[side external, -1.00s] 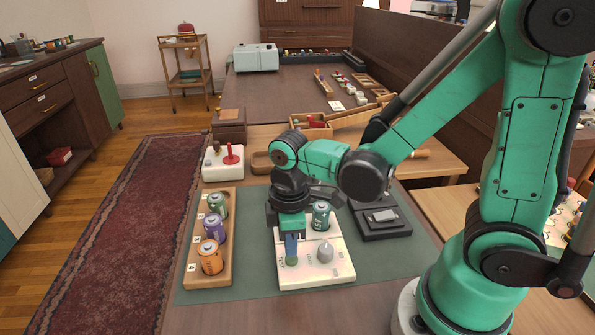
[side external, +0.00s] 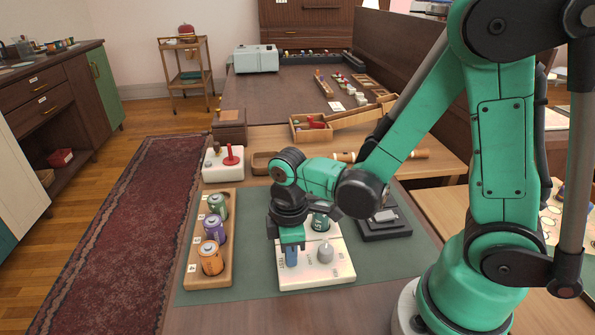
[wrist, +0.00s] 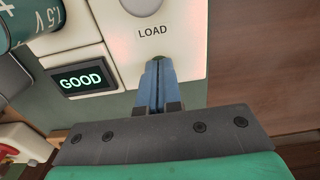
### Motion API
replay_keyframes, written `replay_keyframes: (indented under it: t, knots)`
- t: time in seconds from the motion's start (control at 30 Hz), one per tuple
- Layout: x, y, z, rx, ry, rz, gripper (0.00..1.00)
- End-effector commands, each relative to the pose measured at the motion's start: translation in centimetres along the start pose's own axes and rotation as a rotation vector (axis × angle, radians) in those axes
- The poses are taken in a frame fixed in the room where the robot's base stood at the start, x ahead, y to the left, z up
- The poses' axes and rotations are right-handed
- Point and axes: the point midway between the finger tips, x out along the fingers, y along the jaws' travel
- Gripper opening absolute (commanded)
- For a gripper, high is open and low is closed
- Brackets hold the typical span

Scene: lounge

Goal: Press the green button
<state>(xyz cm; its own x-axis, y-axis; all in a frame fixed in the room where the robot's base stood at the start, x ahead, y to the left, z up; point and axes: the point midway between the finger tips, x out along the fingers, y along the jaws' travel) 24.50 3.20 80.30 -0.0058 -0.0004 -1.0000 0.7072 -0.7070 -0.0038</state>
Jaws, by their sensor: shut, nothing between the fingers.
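The cream tester panel (side external: 325,272) lies on the green mat, with a grey knob (side external: 325,251) and a teal battery (side external: 320,222). My gripper (side external: 291,262) is over the panel's near left part, its blue fingers shut with nothing between them. In the wrist view the fingertips (wrist: 158,62) reach down to the panel below the word LOAD. The green button is almost wholly hidden behind the fingertips, with only a dark green trace at their tip. I cannot tell whether it is pushed in. A small display (wrist: 83,79) reads GOOD in green.
A wooden holder (side external: 194,275) with several batteries stands left of the panel. A dark grey device (side external: 388,232) is to its right. A white box with a red knob (side external: 223,163) is behind left. Bare mat lies between holder and panel.

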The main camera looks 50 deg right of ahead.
Motion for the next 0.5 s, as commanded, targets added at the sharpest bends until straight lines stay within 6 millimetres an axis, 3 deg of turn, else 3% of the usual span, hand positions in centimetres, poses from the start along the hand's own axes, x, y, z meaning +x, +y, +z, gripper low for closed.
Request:
replay_keyframes:
  t: [0.27, 0.5]
  knots:
    - [0.5, 0.0, 0.0, 0.000, 0.012, 0.010, 0.00]
    - [-0.8, 0.1, -0.1, 0.001, 0.012, 0.010, 0.00]
